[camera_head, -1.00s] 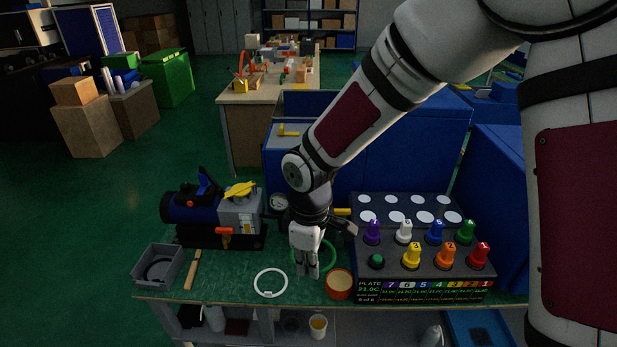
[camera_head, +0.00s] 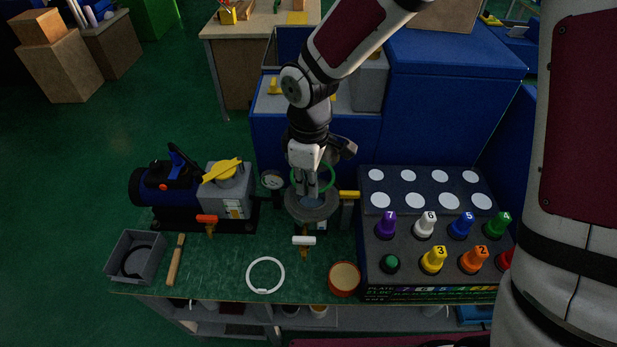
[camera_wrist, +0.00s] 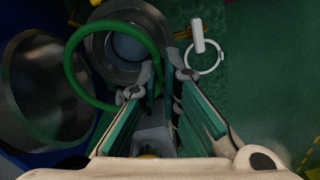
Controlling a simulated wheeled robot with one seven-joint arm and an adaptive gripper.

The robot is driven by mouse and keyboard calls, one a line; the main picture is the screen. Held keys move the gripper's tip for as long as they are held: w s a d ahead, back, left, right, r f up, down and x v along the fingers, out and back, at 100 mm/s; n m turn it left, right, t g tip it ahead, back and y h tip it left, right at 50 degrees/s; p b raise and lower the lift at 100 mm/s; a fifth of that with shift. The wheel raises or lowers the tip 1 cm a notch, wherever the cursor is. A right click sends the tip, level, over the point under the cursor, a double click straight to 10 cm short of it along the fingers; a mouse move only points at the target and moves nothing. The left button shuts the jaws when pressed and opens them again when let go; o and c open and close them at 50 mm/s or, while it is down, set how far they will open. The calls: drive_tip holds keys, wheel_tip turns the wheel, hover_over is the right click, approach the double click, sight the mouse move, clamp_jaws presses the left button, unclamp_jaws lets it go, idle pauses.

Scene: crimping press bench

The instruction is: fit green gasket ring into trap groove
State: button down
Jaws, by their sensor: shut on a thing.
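My gripper (camera_head: 312,192) is shut on the green gasket ring (camera_head: 332,178), which it grips at one side of its rim. The ring also shows in the wrist view (camera_wrist: 71,72), where its loop reaches out to the left from the fingers (camera_wrist: 165,82). The grey round trap (camera_head: 312,211) stands on the bench below my gripper. In the wrist view the trap's rim (camera_wrist: 160,30) shows under the ring, and the ring lies off-centre to the left of it. The ring appears held above the trap. The fingers and ring hide part of the groove.
A large dark bowl-like part (camera_wrist: 35,95) is left of the trap in the wrist view. A white-handled valve (camera_head: 304,240) is in front. A white ring (camera_head: 266,275), round tin (camera_head: 344,278), pump (camera_head: 180,185), grey tray (camera_head: 135,257) and peg block (camera_head: 430,250) surround it.

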sight(309, 213)
drive_tip(key=shift+f, duration=0.1)
drive_tip(key=shift+f+b, duration=1.4)
drive_tip(key=shift+f, duration=1.4)
drive_tip(key=shift+f+b, duration=0.3)
drive_tip(key=shift+f, duration=0.45)
drive_tip(key=c, duration=1.7)
unclamp_jaws()
wheel_tip(309, 213, up, 12)
drive_tip(key=shift+f, duration=0.1)
